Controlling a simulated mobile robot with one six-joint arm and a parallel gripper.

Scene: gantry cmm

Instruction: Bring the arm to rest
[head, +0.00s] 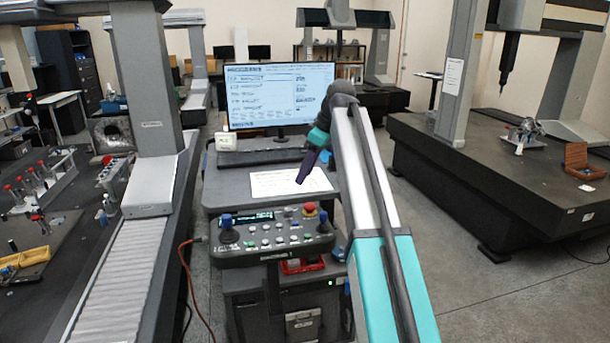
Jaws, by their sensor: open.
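My arm, with its white and teal link, rises from the lower right to a dark joint in front of the monitor (279,95). It bends over there, and a short teal-and-dark wrist hangs down to the left. My gripper (304,177), dark purple and small in the head view, points down and left above a white sheet (270,183) on the console desk. It looks empty and apart from the desk. The gap between its fingers is hard to make out at this angle.
A control panel (270,236) with joysticks and a red button stands below the gripper. A measuring machine column (148,85) is close on the left. A dark granite table (440,150) with another machine stands right. Grey floor (490,305) is open at lower right.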

